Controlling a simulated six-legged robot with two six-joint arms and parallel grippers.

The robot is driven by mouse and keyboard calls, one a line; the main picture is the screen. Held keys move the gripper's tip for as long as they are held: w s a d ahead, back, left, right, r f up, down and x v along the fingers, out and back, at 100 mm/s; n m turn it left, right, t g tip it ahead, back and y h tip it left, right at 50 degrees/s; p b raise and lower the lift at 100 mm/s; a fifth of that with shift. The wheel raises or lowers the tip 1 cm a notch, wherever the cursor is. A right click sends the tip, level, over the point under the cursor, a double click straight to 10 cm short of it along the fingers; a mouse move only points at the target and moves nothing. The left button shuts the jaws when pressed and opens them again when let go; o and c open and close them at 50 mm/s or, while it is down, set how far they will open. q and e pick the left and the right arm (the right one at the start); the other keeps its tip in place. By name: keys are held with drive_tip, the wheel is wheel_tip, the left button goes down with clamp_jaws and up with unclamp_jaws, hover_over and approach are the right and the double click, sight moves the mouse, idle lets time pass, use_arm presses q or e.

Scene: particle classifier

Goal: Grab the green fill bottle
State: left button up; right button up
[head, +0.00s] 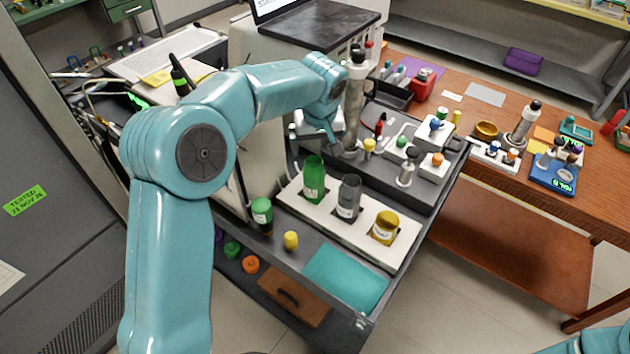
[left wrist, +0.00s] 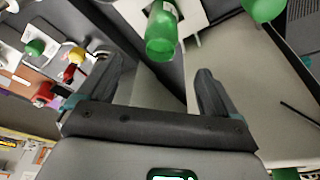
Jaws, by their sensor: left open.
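A translucent green bottle (head: 314,182) stands upright at the left end of a white holder strip (head: 372,251) on the cart. A green bottle on a white surface also shows in the left wrist view (left wrist: 161,36), beyond and between the fingertips. My left gripper (head: 338,146) is behind and above the green bottle in the head view, partly hidden by its own arm. In the left wrist view my left gripper (left wrist: 157,75) is open and empty, its two dark fingers apart. It does not touch the bottle. My right gripper is out of view.
A grey bottle (head: 349,199) and a yellow jar (head: 384,228) share the strip. A green-capped bottle (head: 262,211) and a yellow cap (head: 291,240) stand left of it. A tall grey cylinder (head: 354,100) rises close behind my gripper. A teal mat (head: 346,278) lies in front.

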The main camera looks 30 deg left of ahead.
sight(315, 164)
use_arm(q)
drive_tip(key=x, duration=0.7)
drive_tip(key=shift+w+p, duration=0.1)
drive_tip(key=shift+p, duration=0.3)
drive_tip(key=shift+f, duration=0.15)
drive_tip(key=shift+s+f, duration=0.15)
drive_tip(key=shift+s, duration=0.05)
drive_tip(key=p+x, duration=0.1)
drive_tip(key=x, duration=0.1)
drive_tip(key=p+x, duration=0.1)
drive_tip(key=x, duration=0.2)
drive_tip(key=shift+w+a, duration=0.2)
drive_tip(key=shift+w, duration=0.05)
drive_tip(key=shift+s+d, duration=0.2)
drive_tip(key=shift+s, duration=0.05)
drive_tip(key=shift+r, duration=0.25)
drive_tip(key=shift+c, duration=0.6)
drive_tip(key=shift+w+a+f, duration=0.1)
drive_tip(key=shift+a+f, duration=0.05)
drive_tip(key=shift+f, duration=0.05)
drive_tip(key=c, duration=1)
drive_tip(key=shift+r, duration=0.1)
drive_tip(key=shift+c, duration=0.8)
